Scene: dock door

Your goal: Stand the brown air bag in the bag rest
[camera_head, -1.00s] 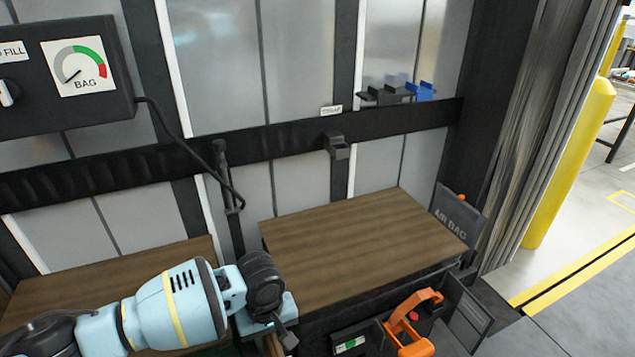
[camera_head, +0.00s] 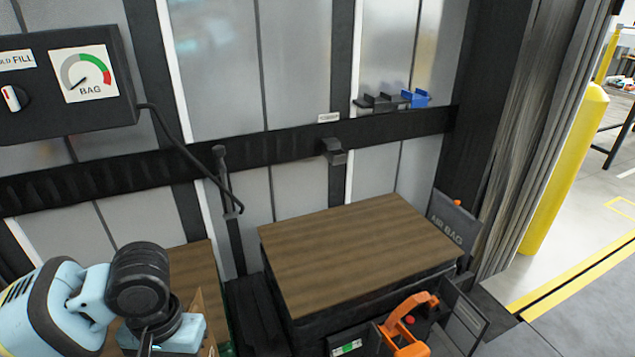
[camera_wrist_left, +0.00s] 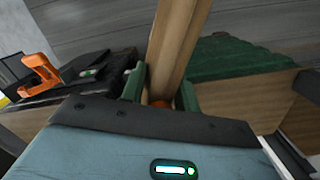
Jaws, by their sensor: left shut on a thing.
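My left gripper (camera_wrist_left: 160,92) is shut on the brown air bag (camera_wrist_left: 175,45), seen edge-on between its green fingers, with a bit of orange at the held end. In the head view the bag (camera_head: 206,322) shows as a narrow brown strip beside my left wrist, at the lower left. The fingertips are hidden there. A grey panel marked AIR BAG (camera_head: 447,229) stands at the right end of the wood-topped crate, with an orange dot above it. I cannot tell whether it is the bag rest. My right gripper is not in view.
The wood-topped crate (camera_head: 350,250) has a clear top. A second wooden top (camera_head: 195,262) lies behind my left arm. An orange-handled tool (camera_head: 405,325) sits at the crate's front. A gauge box (camera_head: 65,80) hangs at upper left, its cable drooping. Green ribbed material (camera_wrist_left: 235,55) lies beyond the bag.

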